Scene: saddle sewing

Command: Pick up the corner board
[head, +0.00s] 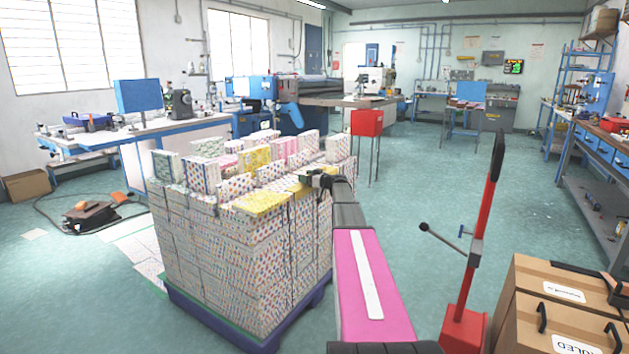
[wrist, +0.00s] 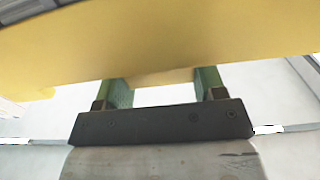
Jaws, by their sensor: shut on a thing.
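A flat yellow piece, which looks like the corner board (wrist: 150,40), spans the upper part of the wrist view, very close to the camera. My gripper (wrist: 155,82) reaches up to it with two green-padded fingers, slightly apart, and a yellow edge shows between them. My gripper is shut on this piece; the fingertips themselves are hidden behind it. In the head view my gripper (head: 316,180) is over the right side of the top of a stack of patterned boxes (head: 230,265). A yellow strip (head: 298,187) shows beside it there.
The stack stands on a blue pallet (head: 215,325), with loose patterned boxes along its uneven top. A red post (head: 474,230) with a lever and brown cartons (head: 560,305) stand to the right. A red box on a stand (head: 367,123) is behind. Open floor lies beyond.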

